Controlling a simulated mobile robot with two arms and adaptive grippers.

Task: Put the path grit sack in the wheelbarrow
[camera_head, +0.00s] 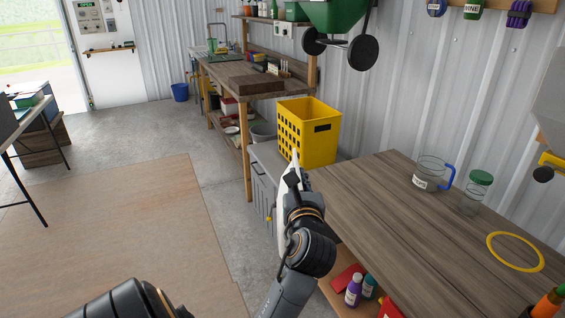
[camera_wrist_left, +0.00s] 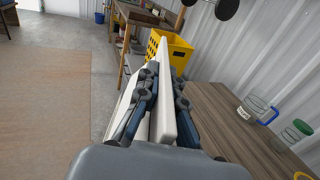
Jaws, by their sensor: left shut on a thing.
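My left gripper (camera_head: 291,187) is shut on a white, flat thing (camera_head: 294,165), seen nearly edge-on beside the table's left edge. It looks like the path grit sack, but no label shows. In the left wrist view the white thing (camera_wrist_left: 164,70) stands upright between the dark fingers of the left gripper (camera_wrist_left: 167,101), and more white shows to the left of them. I cannot tell whether it touches the table. My right gripper is not in view.
A yellow crate (camera_head: 310,145) stands just beyond the gripper. The wooden table (camera_head: 390,205) holds a measuring jug (camera_head: 430,174), a green-lidded jar (camera_head: 475,192) and a yellow ring (camera_head: 515,251). A green wheeled hopper (camera_head: 335,14) hangs on the wall. Floor at left is open.

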